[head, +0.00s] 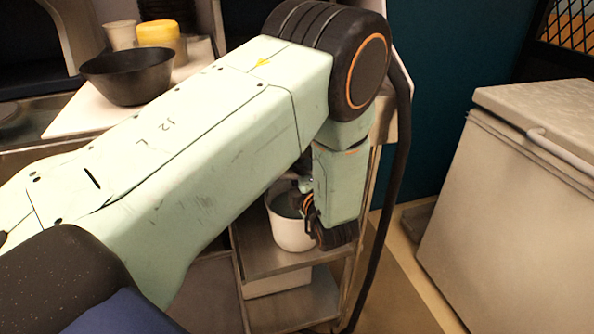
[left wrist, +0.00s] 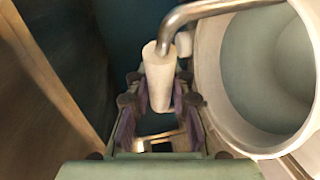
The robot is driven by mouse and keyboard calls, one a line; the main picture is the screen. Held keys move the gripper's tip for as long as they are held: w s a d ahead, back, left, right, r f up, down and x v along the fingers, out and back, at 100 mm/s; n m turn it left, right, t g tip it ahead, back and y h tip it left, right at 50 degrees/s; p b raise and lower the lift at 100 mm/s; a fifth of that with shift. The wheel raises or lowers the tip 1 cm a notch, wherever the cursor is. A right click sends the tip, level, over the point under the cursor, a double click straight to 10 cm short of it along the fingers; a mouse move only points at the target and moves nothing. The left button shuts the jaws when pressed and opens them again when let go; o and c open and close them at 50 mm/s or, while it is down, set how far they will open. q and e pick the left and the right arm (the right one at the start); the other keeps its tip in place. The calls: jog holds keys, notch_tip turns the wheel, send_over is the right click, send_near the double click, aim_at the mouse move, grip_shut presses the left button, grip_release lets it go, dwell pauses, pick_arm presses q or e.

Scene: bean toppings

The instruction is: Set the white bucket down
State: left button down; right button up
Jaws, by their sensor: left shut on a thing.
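The white bucket (head: 290,235) is at the middle shelf (head: 262,262) of a metal rack in the head view, upright or nearly so. I cannot tell whether its base touches the shelf. My left gripper (head: 311,208) is at the bucket's upper right side, partly hidden by my own wrist. In the left wrist view, the left gripper (left wrist: 160,105) is shut on the white grip (left wrist: 159,75) of the bucket's bent metal handle. The open bucket (left wrist: 207,62) is to the right of the fingers there. My right gripper is out of view.
A white container (head: 278,284) stands on the lower shelf (head: 300,306). A black bowl (head: 128,78), a yellow-lidded jar (head: 158,34) and a pale cup (head: 120,36) are on the counter. A white chest freezer (head: 510,190) stands at the right, with floor between it and the rack.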

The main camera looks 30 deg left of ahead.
pick_arm(q)
jog(key=shift+s+d+r, duration=0.1)
jog(key=shift+r, duration=0.2)
jog(key=shift+f, duration=0.1)
jog(key=c, duration=1.6)
grip_release()
jog(key=shift+s+f, duration=0.1)
jog(key=shift+f, duration=0.15)
jog(key=shift+c, duration=0.2)
jog(key=o, duration=0.5)
jog(key=shift+r, duration=0.1)
jog(key=shift+c, duration=0.2)
